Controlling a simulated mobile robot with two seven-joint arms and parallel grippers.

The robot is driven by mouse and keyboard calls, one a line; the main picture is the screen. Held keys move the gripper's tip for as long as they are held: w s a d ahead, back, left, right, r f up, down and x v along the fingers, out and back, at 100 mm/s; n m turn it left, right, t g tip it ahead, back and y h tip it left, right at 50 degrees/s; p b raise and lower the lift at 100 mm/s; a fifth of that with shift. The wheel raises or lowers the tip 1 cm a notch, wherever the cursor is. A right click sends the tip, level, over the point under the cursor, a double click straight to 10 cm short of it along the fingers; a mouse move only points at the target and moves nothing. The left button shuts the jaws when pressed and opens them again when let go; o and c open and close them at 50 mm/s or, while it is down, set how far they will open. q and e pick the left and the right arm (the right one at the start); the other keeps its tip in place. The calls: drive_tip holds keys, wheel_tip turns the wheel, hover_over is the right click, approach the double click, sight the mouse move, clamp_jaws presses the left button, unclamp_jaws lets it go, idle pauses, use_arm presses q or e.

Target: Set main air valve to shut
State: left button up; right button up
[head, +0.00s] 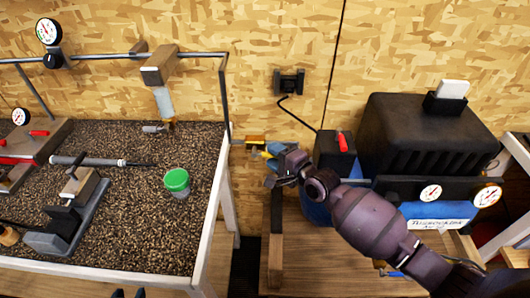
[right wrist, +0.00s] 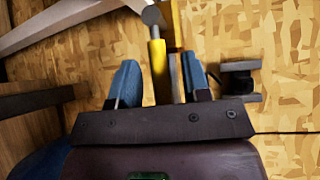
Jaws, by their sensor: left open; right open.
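The main air valve (head: 255,140) has a brass-yellow body and sits on the thin pipe just right of the gravel table's corner post. In the right wrist view a yellow lever (right wrist: 158,72) reaches down between my blue fingertips. My right gripper (head: 270,164) is open at the valve, its fingers on either side of the yellow part; it also shows in the right wrist view (right wrist: 161,80). I cannot tell whether a finger touches the lever. The gripper hides part of the valve. My left gripper (head: 130,293) is open and barely shows at the bottom edge.
A black compressor (head: 420,140) with a blue tank and gauges (head: 430,193) stands right of the valve, with a red switch (head: 342,142) on the box beside it. A black wall socket (head: 289,82) is above. The gravel table (head: 130,215) holds a green-lidded cup (head: 177,181) and a club shaft (head: 95,161).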

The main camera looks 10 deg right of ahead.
drive_tip(key=shift+w+a+f, duration=0.1)
drive_tip(key=shift+w+a, duration=0.2)
drive_tip(key=shift+w, duration=0.1)
use_arm(q)
drive_tip(key=shift+w+a+f, duration=0.1)
drive_tip(key=shift+w+a, duration=0.25)
use_arm(e)
drive_tip(key=shift+d, duration=0.1)
drive_tip(key=shift+c, duration=0.6)
clamp_jaws()
use_arm(q)
drive_tip(key=shift+s+f, duration=0.1)
drive_tip(key=shift+s, duration=0.05)
